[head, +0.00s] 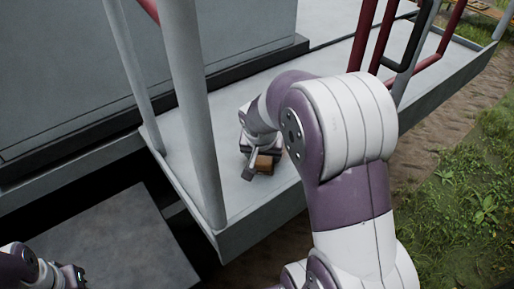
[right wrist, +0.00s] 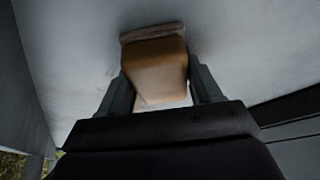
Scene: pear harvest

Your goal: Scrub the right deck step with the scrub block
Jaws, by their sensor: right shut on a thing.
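The scrub block (head: 264,164) is a small brown block, low over the grey deck step (head: 240,205) in the head view. My right gripper (head: 258,172) is shut on it. In the right wrist view the scrub block (right wrist: 155,70) sits between the two fingers of the right gripper (right wrist: 162,92), its far end at the pale step surface (right wrist: 240,40). I cannot tell for sure whether it presses on the surface. My left gripper (head: 70,277) is only partly in view at the bottom left corner, and its jaws are not clear.
A grey post (head: 190,110) rises at the step's left part, close to my right gripper. Dark red and grey rails (head: 375,35) stand further back. A big grey cabinet (head: 130,60) borders the deck. Grass (head: 470,190) and soil lie right of the step.

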